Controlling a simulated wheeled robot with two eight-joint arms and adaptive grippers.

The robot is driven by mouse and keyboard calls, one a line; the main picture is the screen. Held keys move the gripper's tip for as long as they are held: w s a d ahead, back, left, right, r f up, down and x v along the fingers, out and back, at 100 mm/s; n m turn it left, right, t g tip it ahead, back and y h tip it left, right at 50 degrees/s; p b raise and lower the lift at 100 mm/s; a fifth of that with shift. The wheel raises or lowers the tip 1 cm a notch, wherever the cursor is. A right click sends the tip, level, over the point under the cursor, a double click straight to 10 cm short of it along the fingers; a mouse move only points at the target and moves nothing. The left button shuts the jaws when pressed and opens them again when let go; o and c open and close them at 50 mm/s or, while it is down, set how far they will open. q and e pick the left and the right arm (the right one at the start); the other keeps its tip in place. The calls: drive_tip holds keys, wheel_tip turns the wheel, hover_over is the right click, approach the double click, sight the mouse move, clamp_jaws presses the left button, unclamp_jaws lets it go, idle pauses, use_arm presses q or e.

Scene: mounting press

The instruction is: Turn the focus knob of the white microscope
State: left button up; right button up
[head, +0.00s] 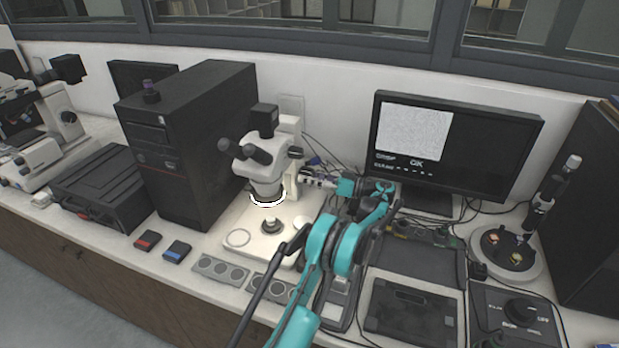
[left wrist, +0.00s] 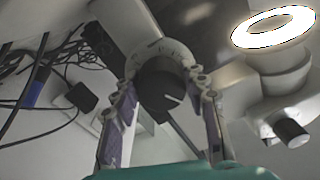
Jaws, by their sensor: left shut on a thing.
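The white microscope (head: 262,172) stands on its pale base (head: 252,238) near the middle of the bench in the head view, with a lit ring under its head. My left gripper (head: 310,177) reaches its right side, by the column. In the left wrist view the black focus knob (left wrist: 158,88) with a white mark sits between the two fingers of my left gripper (left wrist: 163,74), which is shut on it. In the head view the fingers hide most of this knob. The lit ring (left wrist: 274,27) shows at the top right of the wrist view. My right gripper is not in view.
A black computer tower (head: 190,140) stands left of the microscope. A monitor (head: 450,145) is at the back right. Loose cables (left wrist: 45,80) hang behind the knob. A dark tablet-like device (head: 412,312) and a round turntable (head: 505,252) lie right of my arm.

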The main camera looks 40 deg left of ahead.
use_arm(q)
drive_tip(key=shift+f, duration=0.1)
idle(0.4)
drive_tip(key=o, duration=1.2)
drive_tip(key=shift+c, duration=0.2)
drive_tip(key=v, duration=1.2)
drive_tip(key=shift+s, duration=0.1)
